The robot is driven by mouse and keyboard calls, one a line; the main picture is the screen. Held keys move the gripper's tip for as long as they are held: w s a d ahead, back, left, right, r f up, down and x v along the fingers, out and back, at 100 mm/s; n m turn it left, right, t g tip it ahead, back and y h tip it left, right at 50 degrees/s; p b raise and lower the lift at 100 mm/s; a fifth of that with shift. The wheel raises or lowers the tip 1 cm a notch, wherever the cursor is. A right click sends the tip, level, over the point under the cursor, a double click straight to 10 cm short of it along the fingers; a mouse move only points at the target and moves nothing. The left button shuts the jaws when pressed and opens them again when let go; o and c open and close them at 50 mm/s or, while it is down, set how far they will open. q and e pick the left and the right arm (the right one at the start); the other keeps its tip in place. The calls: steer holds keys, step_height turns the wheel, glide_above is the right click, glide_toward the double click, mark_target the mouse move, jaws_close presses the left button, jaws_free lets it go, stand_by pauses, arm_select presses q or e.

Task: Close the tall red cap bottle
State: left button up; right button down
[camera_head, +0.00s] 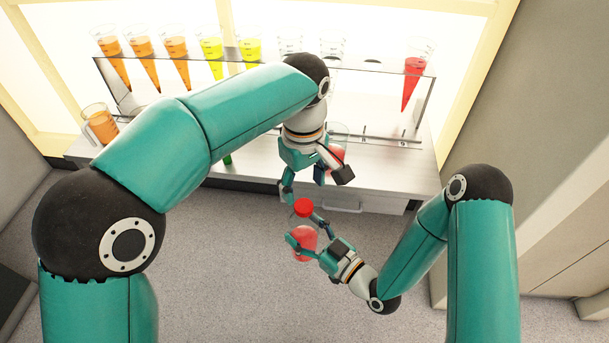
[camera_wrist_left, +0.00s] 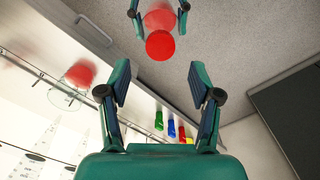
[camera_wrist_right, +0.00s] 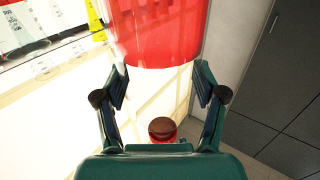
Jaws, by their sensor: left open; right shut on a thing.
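The red cap bottle (camera_head: 304,242) is held clear of the floor, with red juice in its body. In the left wrist view the round cap (camera_wrist_left: 160,45) covers part of the bottle. In the right wrist view the bottle (camera_wrist_right: 157,35) is large, and the cap's dark underside (camera_wrist_right: 162,130) shows. My right gripper (camera_head: 306,234) is shut on the bottle body. My left gripper (camera_head: 304,183) is open and empty just above the cap, with the cap beyond its fingertips (camera_wrist_left: 158,80).
A counter (camera_head: 375,165) with a clear rack holding orange, yellow and red cones (camera_head: 414,80) stands behind. A red beaker (camera_head: 338,152) is on the counter behind my left gripper. An orange jug (camera_head: 100,125) stands at the left. The floor (camera_head: 230,260) below is open.

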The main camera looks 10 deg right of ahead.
mark_target(304, 205)
arm_select(q)
steer(key=shift+f, duration=3.05)
jaws_close()
steer(key=m, duration=1.1)
steer(key=shift+m, duration=0.3)
steer(key=m, duration=0.9)
steer(key=shift+m, duration=0.4)
jaws_free()
